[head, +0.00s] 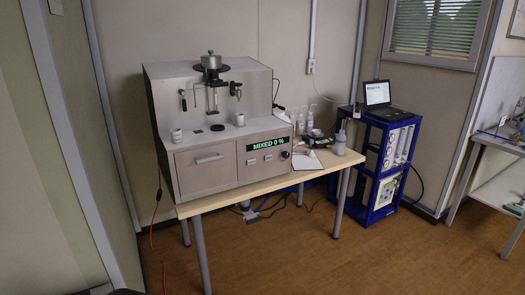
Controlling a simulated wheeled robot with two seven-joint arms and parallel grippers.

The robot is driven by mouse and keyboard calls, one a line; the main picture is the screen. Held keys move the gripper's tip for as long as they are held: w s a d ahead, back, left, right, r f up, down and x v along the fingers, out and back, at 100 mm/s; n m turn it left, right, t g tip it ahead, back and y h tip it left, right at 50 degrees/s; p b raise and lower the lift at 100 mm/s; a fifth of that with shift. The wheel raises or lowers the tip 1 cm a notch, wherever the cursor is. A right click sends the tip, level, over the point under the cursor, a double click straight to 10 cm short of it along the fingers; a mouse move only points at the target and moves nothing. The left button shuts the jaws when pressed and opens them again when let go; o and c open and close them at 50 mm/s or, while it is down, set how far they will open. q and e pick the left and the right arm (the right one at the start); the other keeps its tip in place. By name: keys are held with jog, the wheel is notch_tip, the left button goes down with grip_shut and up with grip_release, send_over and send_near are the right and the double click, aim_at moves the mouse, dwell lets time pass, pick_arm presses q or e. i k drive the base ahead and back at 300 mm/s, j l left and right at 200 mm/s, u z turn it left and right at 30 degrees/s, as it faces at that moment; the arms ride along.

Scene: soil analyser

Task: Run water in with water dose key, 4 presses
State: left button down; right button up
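The soil analyser (215,130) is a large grey metal box on a light wooden table (250,189). Its green-lit display (265,144) reads "MIXED 0 %". Below the display is a row of small keys (268,157), with a dark round knob (285,154) at the right end. The key labels are too small to read, so I cannot tell which one is the water dose key. A drawer with a handle (209,159) is at the front left. A metal vessel (211,61) sits on top above the mixing head. Neither of my grippers is in view.
White bottles (301,121) and a small dark device (317,138) stand right of the analyser. Another bottle (340,143) stands near the table's right edge. A blue rack (382,165) with a laptop (378,95) is farther right. The floor (330,260) in front is clear.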

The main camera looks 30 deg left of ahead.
aim_at(251, 162)
jog(key=i+j, duration=0.15)
jog(key=i, duration=1)
jog(key=i+j, duration=0.1)
jog(key=i, duration=1)
jog(key=u, duration=0.8)
